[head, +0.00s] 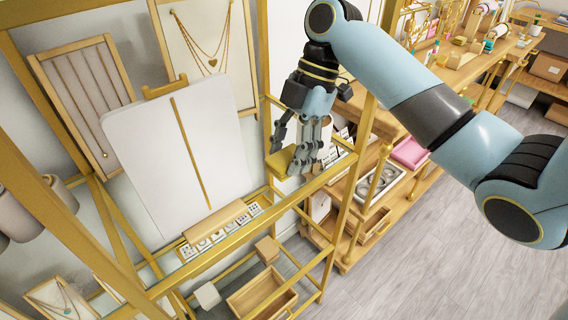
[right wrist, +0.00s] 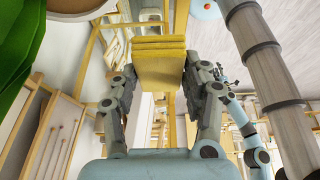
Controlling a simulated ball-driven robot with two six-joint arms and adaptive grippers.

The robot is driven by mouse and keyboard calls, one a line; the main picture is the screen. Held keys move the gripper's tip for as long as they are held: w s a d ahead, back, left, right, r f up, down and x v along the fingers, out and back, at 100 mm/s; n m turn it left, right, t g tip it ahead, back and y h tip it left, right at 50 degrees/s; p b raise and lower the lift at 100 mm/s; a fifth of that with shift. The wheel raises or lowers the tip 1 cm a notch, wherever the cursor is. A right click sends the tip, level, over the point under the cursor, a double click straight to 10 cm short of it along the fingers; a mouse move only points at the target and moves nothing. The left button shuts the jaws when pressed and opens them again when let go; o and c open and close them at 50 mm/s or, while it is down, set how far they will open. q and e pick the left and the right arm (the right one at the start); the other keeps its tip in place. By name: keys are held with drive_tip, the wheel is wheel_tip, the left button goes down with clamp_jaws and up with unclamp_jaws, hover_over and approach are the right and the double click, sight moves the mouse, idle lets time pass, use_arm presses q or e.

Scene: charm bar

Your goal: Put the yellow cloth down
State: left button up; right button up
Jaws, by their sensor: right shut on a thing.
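The yellow cloth (head: 281,160) is a folded pad at the fingertips of my right gripper (head: 296,158), beside the gold frame of the shelf in the head view. In the right wrist view the folded layers of the cloth (right wrist: 160,62) show between the two fingers of my right gripper (right wrist: 160,80), which is shut on it. The fingers point down in the head view. Whether the cloth touches the surface below it is not clear. My left gripper does not show in the head view.
A white panel (head: 165,155) with a gold strip stands left of the gripper. A row of small patterned pieces (head: 215,238) lies below it. Gold rails (head: 320,180) run close by. An open wooden box (head: 262,292) sits lower down. Grey floor (head: 400,255) is clear at the right.

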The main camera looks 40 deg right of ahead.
sight(285, 165)
drive_tip(key=shift+w+f, duration=0.5)
drive_tip(key=shift+w, duration=0.15)
wheel_tip(285, 165, down, 3)
drive_tip(key=shift+f+p, duration=0.15)
drive_tip(key=shift+p, duration=0.3)
drive_tip(key=shift+f, duration=0.45)
drive_tip(key=o, duration=1)
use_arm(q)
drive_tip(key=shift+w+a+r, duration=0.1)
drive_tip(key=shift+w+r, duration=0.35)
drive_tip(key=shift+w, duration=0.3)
